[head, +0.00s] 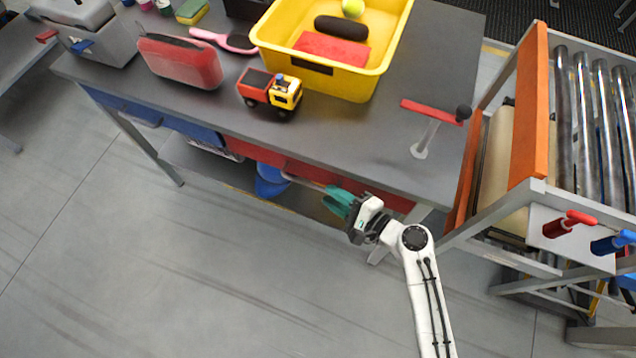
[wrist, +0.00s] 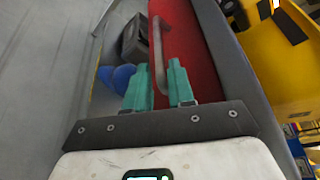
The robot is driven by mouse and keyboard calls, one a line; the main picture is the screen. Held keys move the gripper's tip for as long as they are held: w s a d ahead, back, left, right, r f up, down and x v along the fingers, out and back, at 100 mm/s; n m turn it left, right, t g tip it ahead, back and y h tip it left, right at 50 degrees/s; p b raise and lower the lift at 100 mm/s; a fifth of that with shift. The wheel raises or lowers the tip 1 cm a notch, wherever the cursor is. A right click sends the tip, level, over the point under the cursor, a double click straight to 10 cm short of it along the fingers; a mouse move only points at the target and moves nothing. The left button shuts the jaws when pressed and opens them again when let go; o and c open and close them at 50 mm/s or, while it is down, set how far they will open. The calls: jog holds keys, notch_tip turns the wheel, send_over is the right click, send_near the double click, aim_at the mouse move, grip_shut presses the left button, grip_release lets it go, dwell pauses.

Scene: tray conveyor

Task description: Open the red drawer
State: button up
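The red drawer (head: 254,156) is under the front edge of the grey table, and its front looks flush with the table. Its red front also shows in the wrist view (wrist: 190,40). A grey bar handle (wrist: 158,45) stands out from that front. My gripper (head: 338,198) is in front of the drawer's right part, with teal fingers pointing at the handle. In the wrist view my gripper (wrist: 159,88) is open, with one finger on each side of the handle's near end. I cannot tell if either finger touches the handle.
A blue drawer (head: 190,130) is left of the red one. A blue bin (head: 271,182) stands below. The table (head: 440,60) holds a yellow tub (head: 270,40), a toy truck (head: 284,95) and a red-handled lever (head: 432,112). A roller conveyor (head: 540,100) is at right. Floor at left is clear.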

aim_at(316, 185)
jog(key=x, duration=0.6)
jog(key=shift+a, duration=0.1)
grip_shut()
dwell(0.3)
